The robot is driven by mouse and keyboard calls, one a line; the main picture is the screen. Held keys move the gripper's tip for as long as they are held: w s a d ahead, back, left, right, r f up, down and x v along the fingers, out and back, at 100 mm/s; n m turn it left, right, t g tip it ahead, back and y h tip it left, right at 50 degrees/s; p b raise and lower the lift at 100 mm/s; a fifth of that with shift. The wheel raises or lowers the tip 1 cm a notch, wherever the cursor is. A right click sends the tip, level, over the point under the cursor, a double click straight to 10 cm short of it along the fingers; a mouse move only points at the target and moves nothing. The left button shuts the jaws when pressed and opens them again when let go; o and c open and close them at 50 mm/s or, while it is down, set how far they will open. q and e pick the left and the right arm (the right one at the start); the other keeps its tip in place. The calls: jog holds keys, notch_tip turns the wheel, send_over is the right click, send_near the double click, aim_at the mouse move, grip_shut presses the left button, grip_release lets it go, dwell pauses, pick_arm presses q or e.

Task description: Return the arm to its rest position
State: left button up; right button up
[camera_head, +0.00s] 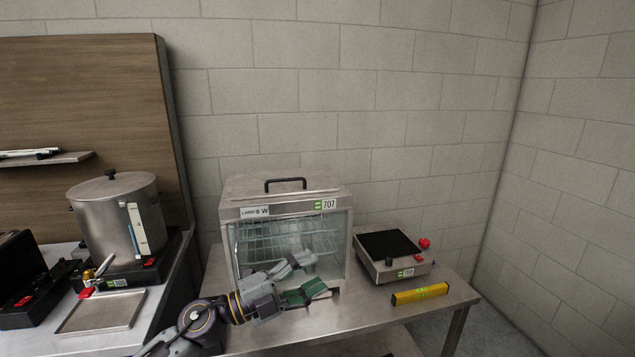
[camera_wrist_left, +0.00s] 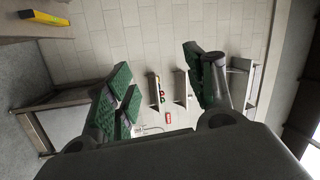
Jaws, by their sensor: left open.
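My left arm comes in from the bottom left in the head view. My left gripper (camera_head: 308,275) is open and empty, its fingers with green pads spread apart. It is in front of the lower part of the glass-fronted steel cabinet (camera_head: 290,196); I cannot tell how large the gap is. The wrist view shows the open left gripper (camera_wrist_left: 158,82) with nothing between its fingers. My right gripper is not in view.
The steel table (camera_head: 370,322) also bears a hot plate (camera_head: 390,253) with a red knob and a yellow spirit level (camera_head: 419,293). A steel urn (camera_head: 115,222) and a shallow tray (camera_head: 101,311) are at the left. The spirit level (camera_wrist_left: 44,18) also shows in the wrist view.

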pick_arm(q)
jog(key=w+a+f+n+t+y, duration=0.2)
jog(key=w+a+n+t+y, duration=0.2)
jog(key=a+n+t+y, duration=1.05)
jog(key=s+a+f+n+g+y, duration=0.2)
jog(key=f+n+g, duration=0.2)
jog(key=f+n, duration=0.15)
jog(key=s+a+f+n+g+y, duration=0.2)
jog(key=f+n+g+y, duration=0.15)
jog(key=f, duration=0.35)
jog(key=s+a+f+n+g+h, duration=0.1)
jog(key=s+f+g, duration=0.6)
jog(key=s, duration=0.4)
jog(key=s+a+f+n+g+h, duration=0.15)
jog(key=s+f+g, duration=0.35)
jog(key=s+f, duration=0.5)
notch_tip(320, 180, down, 32)
jog(key=s+g, duration=0.1)
jog(key=s, duration=0.2)
jog(key=s+a+f, duration=0.3)
jog(key=s+f, duration=0.7)
jog(key=s+a+f+g+y, duration=0.1)
jog(key=s+a+f, duration=0.2)
jog(key=s+f, duration=0.7)
jog(key=shift+s+a, duration=0.25)
jog(key=shift+s, duration=0.3)
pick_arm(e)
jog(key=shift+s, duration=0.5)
